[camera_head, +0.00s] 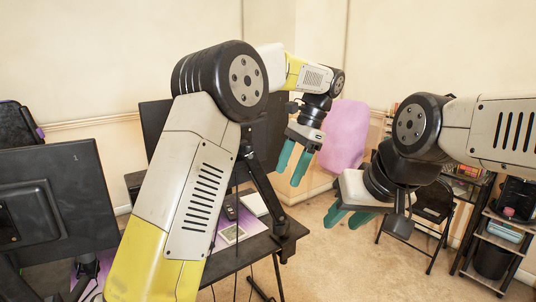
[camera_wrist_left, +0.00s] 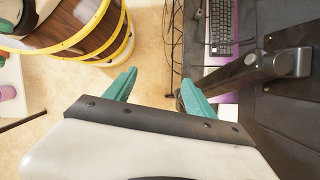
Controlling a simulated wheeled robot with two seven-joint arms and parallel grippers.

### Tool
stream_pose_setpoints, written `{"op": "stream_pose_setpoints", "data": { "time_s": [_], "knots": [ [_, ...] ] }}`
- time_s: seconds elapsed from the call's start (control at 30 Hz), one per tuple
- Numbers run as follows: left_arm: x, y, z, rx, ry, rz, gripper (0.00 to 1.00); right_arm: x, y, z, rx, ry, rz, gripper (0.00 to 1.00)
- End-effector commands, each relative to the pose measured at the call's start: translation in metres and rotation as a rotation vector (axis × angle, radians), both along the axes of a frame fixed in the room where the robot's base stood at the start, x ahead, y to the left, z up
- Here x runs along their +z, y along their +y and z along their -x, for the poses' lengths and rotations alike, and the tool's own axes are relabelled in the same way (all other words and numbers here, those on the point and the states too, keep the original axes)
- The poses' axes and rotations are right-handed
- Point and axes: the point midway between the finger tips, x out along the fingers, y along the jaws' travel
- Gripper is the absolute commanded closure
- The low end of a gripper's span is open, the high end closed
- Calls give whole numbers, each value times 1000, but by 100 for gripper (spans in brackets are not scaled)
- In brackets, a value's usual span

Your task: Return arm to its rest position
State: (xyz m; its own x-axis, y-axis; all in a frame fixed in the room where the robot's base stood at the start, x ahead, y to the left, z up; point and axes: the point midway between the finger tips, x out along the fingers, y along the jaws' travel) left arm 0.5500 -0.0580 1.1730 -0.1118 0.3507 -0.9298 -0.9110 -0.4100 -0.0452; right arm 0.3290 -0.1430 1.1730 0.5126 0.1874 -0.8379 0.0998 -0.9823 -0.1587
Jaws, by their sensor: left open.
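My left gripper (camera_head: 293,166) has teal fingers that point down, and it is raised in the middle of the head view, beyond the desk's right edge. In the left wrist view, its two fingers (camera_wrist_left: 157,92) stand apart with nothing between them. My right gripper (camera_head: 348,218) hangs lower and further right, with its teal fingers apart and nothing seen between them. My left arm covers much of the middle of the head view.
The black desk (camera_head: 240,263) carries a monitor arm (camera_head: 262,180), which runs close beside the left gripper's finger in the wrist view (camera_wrist_left: 265,68). A keyboard (camera_wrist_left: 221,25) lies on a purple mat. A wooden drum (camera_wrist_left: 70,30) with yellow rims stands nearby. A monitor (camera_head: 60,200) stands left.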

Motion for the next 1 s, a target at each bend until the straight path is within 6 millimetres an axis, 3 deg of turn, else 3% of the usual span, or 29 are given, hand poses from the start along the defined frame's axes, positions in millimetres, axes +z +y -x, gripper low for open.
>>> {"op": "stream_pose_setpoints", "data": {
  "time_s": [0.27,0.53,0.8,1.0],
  "knots": [
    [29,54,22,143,-110,124,36,0,0,0,0,0,0,64],
    [49,129,84,417,-297,333,36,0,0,0,0,0,0,64],
    [36,179,162,733,-498,548,36,0,0,0,0,0,0,64],
    [13,196,205,927,-622,674,36,0,0,0,0,0,0,64]
  ]
}}
